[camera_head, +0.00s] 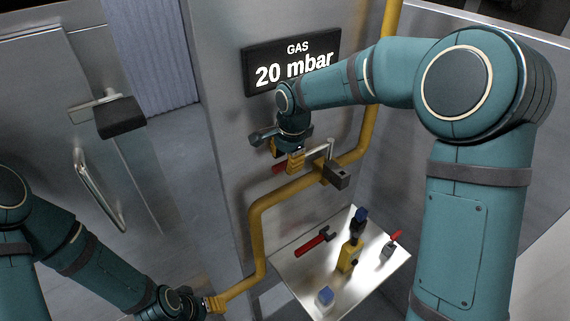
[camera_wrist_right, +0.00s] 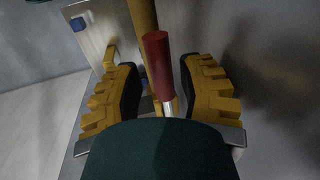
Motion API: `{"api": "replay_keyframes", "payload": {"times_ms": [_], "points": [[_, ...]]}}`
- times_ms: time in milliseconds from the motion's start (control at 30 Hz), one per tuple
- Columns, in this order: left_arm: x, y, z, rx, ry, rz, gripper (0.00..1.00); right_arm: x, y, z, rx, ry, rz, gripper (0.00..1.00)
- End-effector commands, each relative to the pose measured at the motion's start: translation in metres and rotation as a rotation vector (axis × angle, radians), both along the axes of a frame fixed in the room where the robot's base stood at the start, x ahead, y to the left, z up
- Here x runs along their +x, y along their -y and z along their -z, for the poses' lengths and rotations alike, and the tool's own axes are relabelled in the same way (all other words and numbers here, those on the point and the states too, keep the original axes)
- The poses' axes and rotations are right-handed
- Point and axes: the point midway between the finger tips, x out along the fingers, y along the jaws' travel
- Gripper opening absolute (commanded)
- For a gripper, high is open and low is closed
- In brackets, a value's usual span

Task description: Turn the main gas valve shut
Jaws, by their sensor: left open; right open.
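The gas valve has a red-gripped lever (camera_head: 279,168) with a silver shank (camera_head: 317,151). It lies roughly along the yellow gas pipe (camera_head: 290,189) below the pressure display. My right gripper (camera_head: 285,156) is open at the lever's red end. In the right wrist view, the red grip (camera_wrist_right: 157,66) stands between the two open yellow fingers (camera_wrist_right: 160,98), with gaps visible on both sides. My left gripper (camera_head: 214,304) is open, low at the left by the pipe's lower stretch, away from the lever. Its fingertips are small in view.
The display (camera_head: 291,62) reads GAS 20 mbar. A small shelf (camera_head: 292,265) below the pipe holds a red wrench (camera_head: 313,243), a yellow bottle (camera_head: 348,257), a blue-capped jar (camera_head: 325,296) and a red-tipped item (camera_head: 393,242). A metal door with a handle (camera_head: 98,195) is at left.

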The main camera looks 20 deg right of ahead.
Motion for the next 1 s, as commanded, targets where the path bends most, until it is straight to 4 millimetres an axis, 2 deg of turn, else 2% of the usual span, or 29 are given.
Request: {"api": "replay_keyframes", "payload": {"times_ms": [200, 500, 533, 633, 1000], "points": [[0.0, 0.0, 0.002, 0.0, 0.0, 0.0, 0.54, 0.003, -0.001, 0.016, 0.001, 0.0, 0.001, 0.38], [0.0, 0.0, 0.001, 0.0, 0.0, 0.0, 0.54, 0.003, -0.001, 0.018, 0.001, 0.001, 0.001, 0.38], [0.0, 0.0, 0.001, 0.0, 0.0, 0.0, 0.54, 0.003, -0.001, 0.018, 0.001, 0.001, 0.001, 0.34], [0.0, 0.0, 0.001, 0.0, 0.0, 0.0, 0.54, 0.003, -0.001, 0.017, 0.001, 0.001, 0.001, 0.0], [0.0, 0.0, 0.001, 0.0, 0.0, 0.0, 0.54, 0.003, -0.001, 0.018, 0.0, -0.002, -0.002, 0.0]]}}
